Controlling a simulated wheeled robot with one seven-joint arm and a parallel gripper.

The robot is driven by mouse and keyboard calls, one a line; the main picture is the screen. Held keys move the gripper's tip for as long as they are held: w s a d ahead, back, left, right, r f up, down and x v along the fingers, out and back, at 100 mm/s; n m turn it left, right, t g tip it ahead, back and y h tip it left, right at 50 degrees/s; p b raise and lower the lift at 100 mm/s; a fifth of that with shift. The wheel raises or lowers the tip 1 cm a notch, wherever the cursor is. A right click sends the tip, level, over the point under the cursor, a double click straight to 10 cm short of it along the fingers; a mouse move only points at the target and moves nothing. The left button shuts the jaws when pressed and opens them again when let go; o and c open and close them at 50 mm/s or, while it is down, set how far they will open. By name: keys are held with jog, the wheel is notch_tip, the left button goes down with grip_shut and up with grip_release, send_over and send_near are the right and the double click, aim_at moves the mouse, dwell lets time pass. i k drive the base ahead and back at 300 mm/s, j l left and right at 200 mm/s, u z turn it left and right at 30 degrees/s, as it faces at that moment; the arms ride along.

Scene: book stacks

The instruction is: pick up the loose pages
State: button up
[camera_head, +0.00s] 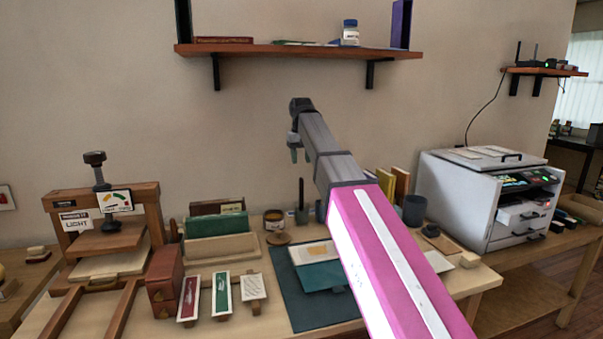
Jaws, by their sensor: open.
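My arm reaches up and away across the bench, with a pink section nearest me. My gripper (295,158) is at its far end, small in the picture, pointing down. It is open, with nothing seen in it, and is high above the bench in front of the wall. A pale sheet with a yellow patch (314,252) lies on a dark cutting mat (290,303), beside or on a teal piece (322,276). I cannot tell whether this sheet is the loose pages. My arm hides the right part of the mat.
A wooden press (108,240) stands at the left. Small upright cards (221,294) stand before a holder with green boards (216,224). A white printer (470,200) is at the right. A wall shelf (300,50) hangs above my gripper.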

aim_at(253, 286)
jog(key=k, duration=1.45)
